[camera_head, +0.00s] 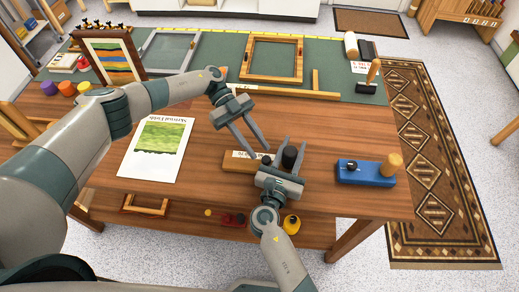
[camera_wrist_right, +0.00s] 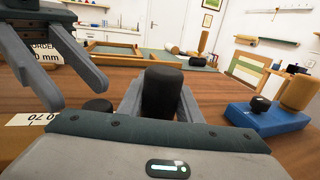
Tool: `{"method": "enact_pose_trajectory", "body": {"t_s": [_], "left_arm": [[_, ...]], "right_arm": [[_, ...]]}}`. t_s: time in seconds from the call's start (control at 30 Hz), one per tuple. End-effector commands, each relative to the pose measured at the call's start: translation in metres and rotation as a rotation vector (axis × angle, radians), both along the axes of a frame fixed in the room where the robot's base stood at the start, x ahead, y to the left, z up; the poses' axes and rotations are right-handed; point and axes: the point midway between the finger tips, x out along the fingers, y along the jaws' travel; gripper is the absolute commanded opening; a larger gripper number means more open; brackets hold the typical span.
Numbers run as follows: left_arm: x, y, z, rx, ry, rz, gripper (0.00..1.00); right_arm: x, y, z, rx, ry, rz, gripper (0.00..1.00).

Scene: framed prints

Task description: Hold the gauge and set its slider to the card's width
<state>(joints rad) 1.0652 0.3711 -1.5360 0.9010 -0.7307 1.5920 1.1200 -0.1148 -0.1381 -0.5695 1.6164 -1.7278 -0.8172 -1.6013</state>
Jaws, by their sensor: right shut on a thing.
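The gauge (camera_head: 236,165) is a wooden block with a white strip on the table. The right wrist view shows its strip (camera_wrist_right: 36,118) with "70" at the lower left. A tall black knob (camera_wrist_right: 162,92) stands between the fingers of my right gripper (camera_wrist_right: 160,105), which is shut on it; that gripper also shows in the head view (camera_head: 288,150). A smaller black knob (camera_wrist_right: 97,105) stands to its left. My left gripper (camera_head: 260,152) is open just above the gauge, its fingers apart and empty. A label (camera_wrist_right: 42,54) reading "ORDER" and "mm" is partly hidden by its fingers.
A blue block (camera_head: 366,175) with a black knob and a wooden cylinder stands to the right. A printed sheet (camera_head: 157,148) lies to the left. Bare table separates the gauge and blue block.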

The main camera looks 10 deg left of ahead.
Motion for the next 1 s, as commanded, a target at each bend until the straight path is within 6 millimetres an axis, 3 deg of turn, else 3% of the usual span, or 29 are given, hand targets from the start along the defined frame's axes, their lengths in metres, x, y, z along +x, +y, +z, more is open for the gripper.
{"method": "enact_pose_trajectory", "body": {"t_s": [0.2, 0.57, 0.7, 0.83, 1.0], "left_arm": [[-0.012, -0.012, -0.007, 0.001, 0.001, -0.001, 0.28], [-0.014, -0.014, -0.008, 0.001, 0.001, 0.000, 0.28], [-0.014, -0.014, -0.008, 0.000, 0.000, 0.000, 0.00], [-0.014, -0.013, -0.008, 0.001, 0.001, 0.000, 0.00], [-0.014, 0.005, -0.009, 0.001, 0.000, 0.000, 0.00]], "right_arm": [[0.000, 0.000, 0.001, 0.000, -0.002, 0.000, 0.00], [0.000, 0.000, 0.001, 0.000, -0.002, 0.000, 0.00], [0.000, 0.000, 0.001, 0.000, -0.002, 0.000, 0.00], [0.000, 0.000, 0.001, 0.000, -0.002, 0.000, 0.00], [0.000, 0.000, 0.001, 0.002, -0.001, -0.001, 0.00]]}}
